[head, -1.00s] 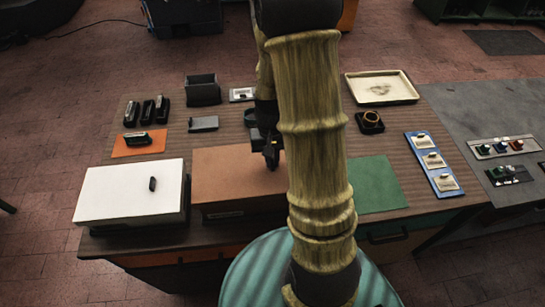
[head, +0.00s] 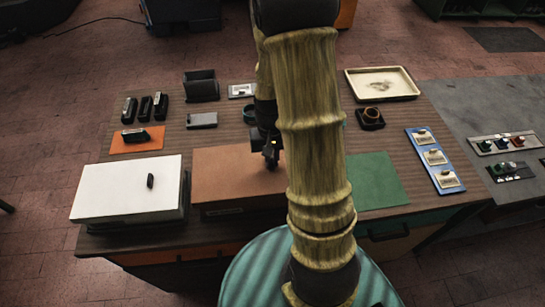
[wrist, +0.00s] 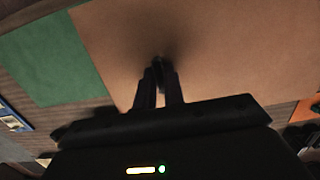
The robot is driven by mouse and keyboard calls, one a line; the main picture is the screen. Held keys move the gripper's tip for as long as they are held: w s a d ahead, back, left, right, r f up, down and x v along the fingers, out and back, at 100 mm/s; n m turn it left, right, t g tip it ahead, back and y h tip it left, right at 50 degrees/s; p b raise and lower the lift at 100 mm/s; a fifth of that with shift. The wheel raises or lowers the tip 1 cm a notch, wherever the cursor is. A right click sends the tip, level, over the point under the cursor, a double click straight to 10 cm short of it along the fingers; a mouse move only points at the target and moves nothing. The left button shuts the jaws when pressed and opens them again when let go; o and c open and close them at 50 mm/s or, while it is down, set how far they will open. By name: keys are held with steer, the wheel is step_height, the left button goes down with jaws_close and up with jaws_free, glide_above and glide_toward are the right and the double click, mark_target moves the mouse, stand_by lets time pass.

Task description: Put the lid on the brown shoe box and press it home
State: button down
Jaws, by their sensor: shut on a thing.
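The brown shoe box (head: 225,208) stands at the front middle of the table, with a small label on its front. Its brown lid (head: 222,170) lies over its top; I cannot tell if it is fully down all round. My gripper (head: 271,158) points down at the lid's middle, shut on a small dark knob. In the wrist view the fingers (wrist: 160,80) close on this knob above the brown lid surface (wrist: 220,50). My arm hides the right end of the box and lid.
A white-lidded box (head: 125,185) stands close at the left of the brown box. A green mat (head: 378,180) lies to the right. Behind are an orange mat (head: 125,147), a black holder (head: 202,85), a cream tray (head: 365,80) and a blue board (head: 420,145).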

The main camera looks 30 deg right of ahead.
steer(key=shift+w+f, duration=0.1)
steer(key=shift+f, duration=0.35)
steer(key=shift+f+b, duration=0.6)
steer(key=shift+f, duration=0.15)
stand_by(1.7)
steer(key=c, duration=1.4)
jaws_free()
steer(key=o, duration=0.4)
steer(key=shift+r, duration=0.1)
steer(key=shift+r+p, duration=3.05)
steer(key=shift+r, duration=0.45)
